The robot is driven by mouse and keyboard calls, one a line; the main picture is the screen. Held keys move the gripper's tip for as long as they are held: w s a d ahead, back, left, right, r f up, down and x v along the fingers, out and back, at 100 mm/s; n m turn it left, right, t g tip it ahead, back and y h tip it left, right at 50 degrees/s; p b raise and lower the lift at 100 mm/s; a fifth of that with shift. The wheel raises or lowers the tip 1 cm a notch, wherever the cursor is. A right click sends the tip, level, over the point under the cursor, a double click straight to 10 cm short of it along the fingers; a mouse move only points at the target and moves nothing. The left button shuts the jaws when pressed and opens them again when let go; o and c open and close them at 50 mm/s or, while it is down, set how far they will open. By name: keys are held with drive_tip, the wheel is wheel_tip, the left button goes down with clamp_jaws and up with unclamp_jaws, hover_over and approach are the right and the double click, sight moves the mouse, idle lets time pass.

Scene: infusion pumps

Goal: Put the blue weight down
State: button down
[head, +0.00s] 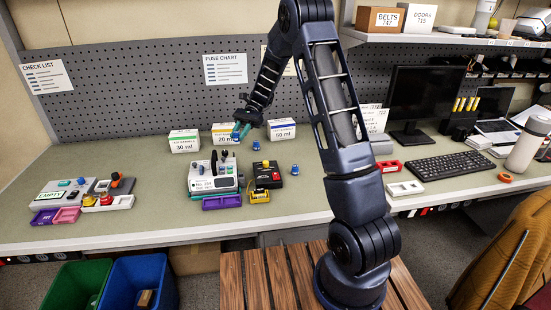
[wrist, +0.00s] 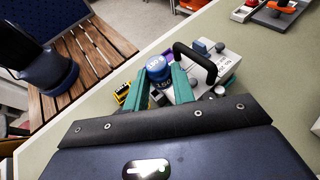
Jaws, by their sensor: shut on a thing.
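My gripper (head: 241,131) has teal fingers and is above the back of the bench, in front of the white boxes. In the wrist view it is shut on a blue weight (wrist: 158,68) with pale lettering, held between the fingertips.
Labelled boxes (head: 184,141) stand behind. A purple tray (head: 222,202) is at the front.

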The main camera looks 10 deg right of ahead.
drive_tip(key=w+d+r+m+t+y, duration=0.5)
drive_tip(key=d+m+t+y, duration=0.15)
drive_tip(key=m+t, duration=0.35)
wheel_tip(320, 180, up, 3)
drive_tip(key=m+t+h, duration=0.3)
drive_tip(key=m+t, duration=0.5)
drive_tip(key=t, duration=0.1)
hover_over(279, 158)
wheel_tip(279, 158, down, 25)
drive_tip(key=shift+w+r, duration=0.1)
drive_tip(key=shift+w, duration=0.05)
drive_tip(key=shift+d, duration=0.1)
drive_tip(key=c, duration=1.2)
unclamp_jaws()
drive_tip(key=shift+o, duration=0.2)
